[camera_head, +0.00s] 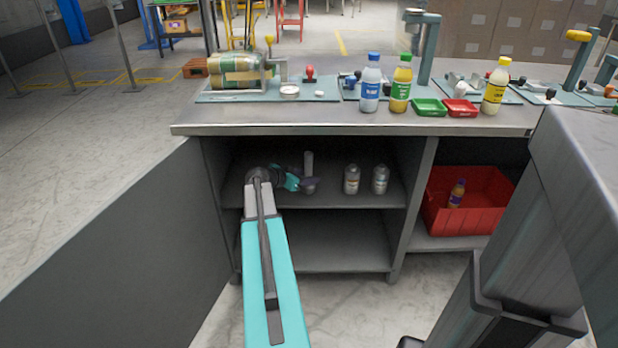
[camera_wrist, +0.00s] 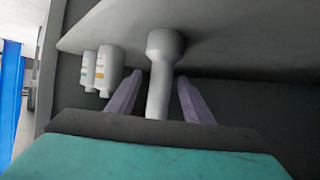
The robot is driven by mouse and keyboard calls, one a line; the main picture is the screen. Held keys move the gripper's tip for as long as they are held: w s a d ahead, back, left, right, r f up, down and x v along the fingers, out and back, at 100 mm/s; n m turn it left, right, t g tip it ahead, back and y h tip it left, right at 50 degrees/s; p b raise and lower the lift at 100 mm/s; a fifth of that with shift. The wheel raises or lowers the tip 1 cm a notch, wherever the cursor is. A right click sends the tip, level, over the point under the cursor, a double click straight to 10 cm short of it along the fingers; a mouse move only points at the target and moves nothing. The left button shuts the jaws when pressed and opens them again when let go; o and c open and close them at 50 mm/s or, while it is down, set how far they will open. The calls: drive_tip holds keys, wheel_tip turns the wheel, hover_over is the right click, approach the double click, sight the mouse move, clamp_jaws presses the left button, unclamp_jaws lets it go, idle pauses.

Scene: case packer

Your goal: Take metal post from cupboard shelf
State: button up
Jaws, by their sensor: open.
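The metal post (camera_head: 308,162) is a pale grey cylinder standing upright on the upper cupboard shelf (camera_head: 345,202). In the wrist view, which is turned upside down, the post (camera_wrist: 159,78) shows a wider end at the shelf surface. My gripper (camera_head: 309,184) is inside the cupboard at the post. In the wrist view my gripper (camera_wrist: 160,80) is open, with one purple finger on each side of the post. Gaps show between the fingers and the post.
Two grey bottles (camera_head: 352,180) (camera_head: 380,180) stand right of the post on the same shelf. The cupboard's divider (camera_head: 416,200) is farther right, then a red crate (camera_head: 440,222) with a bottle. The countertop (camera_head: 350,120) lies above. The lower shelf (camera_head: 340,255) is empty.

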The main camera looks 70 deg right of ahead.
drive_tip(key=shift+b+x, duration=0.4)
drive_tip(key=shift+x, duration=2.1)
drive_tip(key=shift+w+f, duration=0.1)
drive_tip(key=shift+f, duration=0.05)
clamp_jaws()
